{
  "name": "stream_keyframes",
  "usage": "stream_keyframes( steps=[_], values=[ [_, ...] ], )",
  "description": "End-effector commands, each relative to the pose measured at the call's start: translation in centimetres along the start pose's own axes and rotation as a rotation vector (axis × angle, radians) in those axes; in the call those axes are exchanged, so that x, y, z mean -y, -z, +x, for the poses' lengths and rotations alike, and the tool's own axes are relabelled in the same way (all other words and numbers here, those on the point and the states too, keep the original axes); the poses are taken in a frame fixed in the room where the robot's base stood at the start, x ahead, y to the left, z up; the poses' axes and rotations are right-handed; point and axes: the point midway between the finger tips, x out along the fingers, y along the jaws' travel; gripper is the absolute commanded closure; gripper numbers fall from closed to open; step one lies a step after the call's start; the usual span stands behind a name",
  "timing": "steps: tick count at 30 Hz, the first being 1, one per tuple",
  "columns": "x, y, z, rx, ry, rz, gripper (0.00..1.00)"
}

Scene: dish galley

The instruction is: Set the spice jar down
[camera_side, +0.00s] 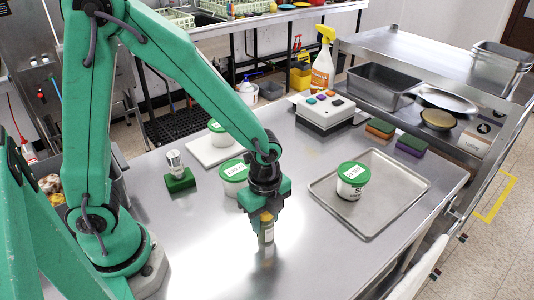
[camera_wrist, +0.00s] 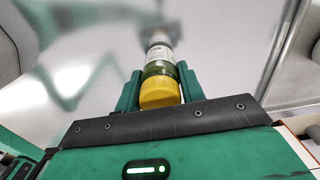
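The spice jar (camera_wrist: 160,62) shows in the wrist view, a small clear jar with a yellow cap, a pale label and green contents. My gripper (camera_wrist: 160,88) has a green finger on each side of it and is shut on the jar. In the side view, my gripper (camera_side: 265,214) points down over the steel table, and the jar (camera_side: 266,232) hangs below it. The jar looks upright. A reflection lies on the table just under it, and I cannot tell whether its base touches the steel.
A metal tray (camera_side: 375,217) with a green-lidded tub (camera_side: 352,182) stands to the right. Another green-lidded tub (camera_side: 233,180) is just behind my gripper. A green block (camera_side: 179,180) with a silver-topped item is at left. The table's front (camera_side: 300,265) is clear.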

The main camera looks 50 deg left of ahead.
Motion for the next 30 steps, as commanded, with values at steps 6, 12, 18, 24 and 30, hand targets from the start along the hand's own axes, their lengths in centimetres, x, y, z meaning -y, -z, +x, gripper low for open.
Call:
stream_keyframes(
  steps=[6,12,18,24,30],
  values=[
    [0.0,0.0,0.0,0.000,0.000,0.000,0.39],
    [0.0,0.0,0.0,0.000,0.000,0.000,0.39],
    [0.0,0.0,-0.5,-0.001,0.002,0.000,0.39],
    [0.1,0.0,-2.0,-0.001,0.003,0.000,0.39],
    [0.1,0.0,-4.5,-0.002,0.006,0.000,0.39]
  ],
)
